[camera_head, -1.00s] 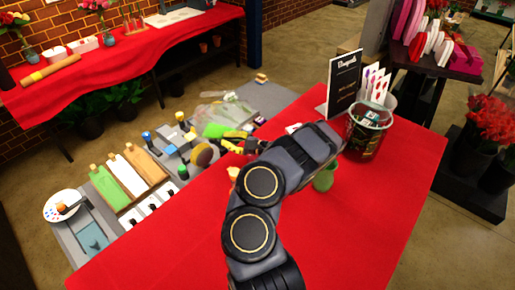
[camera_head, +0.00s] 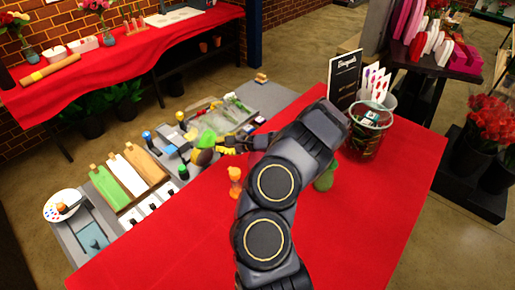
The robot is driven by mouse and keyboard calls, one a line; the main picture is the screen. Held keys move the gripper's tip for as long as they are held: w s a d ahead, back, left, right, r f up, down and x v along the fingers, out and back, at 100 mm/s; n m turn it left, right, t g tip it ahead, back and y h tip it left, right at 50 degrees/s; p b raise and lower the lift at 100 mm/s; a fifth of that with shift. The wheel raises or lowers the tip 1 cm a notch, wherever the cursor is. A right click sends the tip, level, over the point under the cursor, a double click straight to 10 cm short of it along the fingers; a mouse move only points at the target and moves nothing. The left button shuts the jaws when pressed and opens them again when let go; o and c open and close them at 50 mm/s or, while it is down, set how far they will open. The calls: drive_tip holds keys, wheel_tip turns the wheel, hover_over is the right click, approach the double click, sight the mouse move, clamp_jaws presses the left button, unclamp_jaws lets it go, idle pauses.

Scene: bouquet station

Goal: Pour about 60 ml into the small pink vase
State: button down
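My gripper (camera_head: 232,145) is at the far left edge of the red table, small and partly blurred against the clutter. It is beside a green item (camera_head: 207,138) and a brown rounded item (camera_head: 203,157). I cannot tell whether it holds either, or whether its fingers are open. A faint pinkish patch (camera_head: 256,157) shows at the edge of my arm; it may be the small pink vase, mostly hidden. No pouring vessel can be made out for certain, and no liquid stream shows.
A small orange figure-shaped item (camera_head: 235,181) stands left of my arm. A green vase-like item (camera_head: 325,178) stands right of it. A glass container (camera_head: 367,130) and a black sign (camera_head: 344,76) stand at the back right. The front right of the red table (camera_head: 385,215) is clear.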

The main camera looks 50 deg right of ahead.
sight(213, 146)
drive_tip(key=shift+f+g, duration=0.2)
drive_tip(key=shift+g, duration=0.1)
idle(1.8)
drive_tip(key=shift+h, duration=0.3)
drive_tip(key=shift+r+g+h, duration=0.2)
drive_tip(key=shift+g+h, duration=0.2)
drive_tip(key=shift+g, duration=0.7)
drive_tip(key=shift+w+a+f+n+g+h, duration=0.15)
drive_tip(key=shift+f+n+g+h, duration=0.15)
drive_tip(key=shift+f+g, duration=0.3)
drive_tip(key=shift+w+a+f+g+h+b, duration=0.25)
drive_tip(key=shift+w+g+h+b, duration=0.25)
drive_tip(key=shift+g, duration=0.45)
drive_tip(key=shift+w+a+f+g+h+b, duration=0.25)
drive_tip(key=shift+w+g+h, duration=0.3)
drive_tip(key=shift+g, duration=0.4)
drive_tip(key=shift+r, duration=0.1)
